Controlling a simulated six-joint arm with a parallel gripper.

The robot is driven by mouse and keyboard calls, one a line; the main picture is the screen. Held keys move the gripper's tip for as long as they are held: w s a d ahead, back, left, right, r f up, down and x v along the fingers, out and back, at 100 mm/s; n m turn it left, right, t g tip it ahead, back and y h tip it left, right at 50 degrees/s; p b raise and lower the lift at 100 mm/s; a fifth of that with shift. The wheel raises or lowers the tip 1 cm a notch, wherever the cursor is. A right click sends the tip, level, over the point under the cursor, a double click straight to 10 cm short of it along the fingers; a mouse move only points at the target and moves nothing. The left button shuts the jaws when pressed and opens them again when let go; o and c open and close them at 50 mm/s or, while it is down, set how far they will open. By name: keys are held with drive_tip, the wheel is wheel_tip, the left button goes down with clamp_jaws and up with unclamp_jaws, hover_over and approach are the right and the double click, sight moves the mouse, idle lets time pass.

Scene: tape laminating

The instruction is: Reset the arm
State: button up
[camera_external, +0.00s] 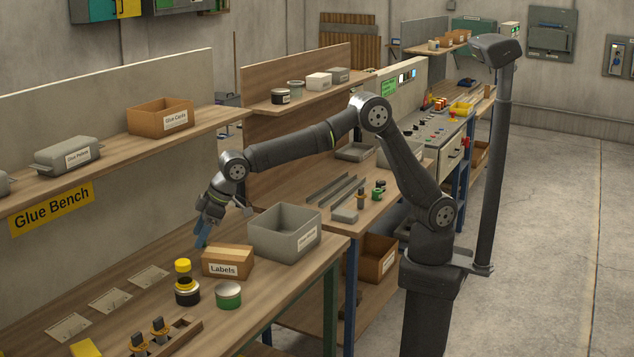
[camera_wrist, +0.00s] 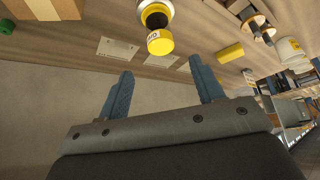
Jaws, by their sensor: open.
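My gripper (camera_external: 203,232) hangs over the wooden glue bench (camera_external: 157,239), behind and left of the cardboard Labels box (camera_external: 228,263). Its two blue fingers are apart in the wrist view (camera_wrist: 160,92), with nothing between them. In the outside view the arm reaches left from its base, with the forearm roughly level and the gripper tilted down.
A grey bin (camera_external: 284,232) stands right of the Labels box. A yellow-capped black container (camera_external: 186,285) and a green tin (camera_external: 228,295) stand in front. A shelf (camera_external: 103,177) with boxes runs above. The floor at right is clear.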

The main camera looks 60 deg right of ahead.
sight(179, 262)
drive_tip(key=x, duration=1.2)
drive_tip(key=shift+f, duration=0.1)
wheel_tip(179, 262, up, 3)
drive_tip(key=shift+f, duration=0.1)
drive_tip(key=shift+r, duration=0.7)
